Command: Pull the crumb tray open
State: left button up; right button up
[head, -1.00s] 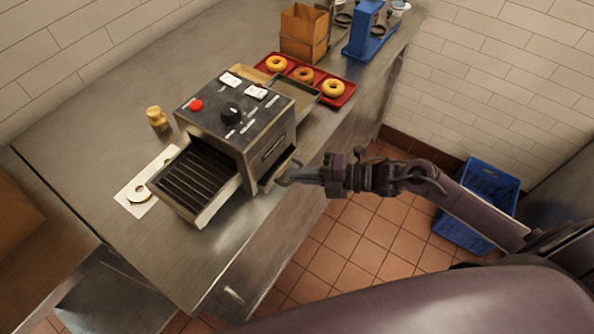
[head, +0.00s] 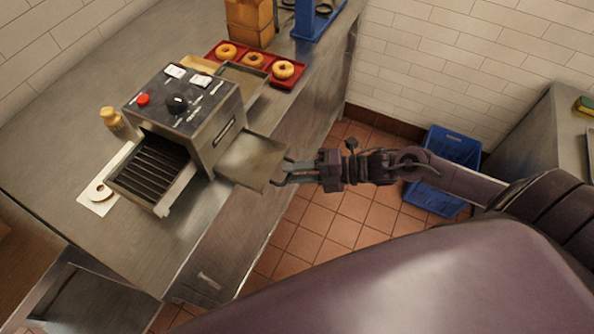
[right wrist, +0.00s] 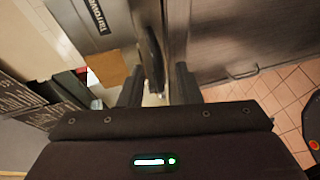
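The crumb tray (head: 252,160) is a flat metal tray sticking out from the right side of the conveyor toaster (head: 186,108), over the counter's edge. My right gripper (head: 279,172) is at the tray's outer end, its fingers around the dark handle. The right wrist view shows this handle (right wrist: 152,62) between the two fingers, with the toaster's labelled side beyond. The far part of the tray, inside the toaster, is hidden. My left gripper is not in view.
A wire conveyor (head: 154,170) sticks out of the toaster's front. A bagel half on a white board (head: 98,207) and a yellowish pot (head: 111,118) lie left. A red tray (head: 293,84) with bagels is behind. A blue crate (head: 440,165) stands on the floor right.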

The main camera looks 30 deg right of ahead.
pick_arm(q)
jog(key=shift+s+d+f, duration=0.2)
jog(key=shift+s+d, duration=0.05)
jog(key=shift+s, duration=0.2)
pick_arm(e)
jog(key=v, duration=0.7)
jog(key=shift+s+d, duration=0.2)
jog(key=shift+d, duration=0.1)
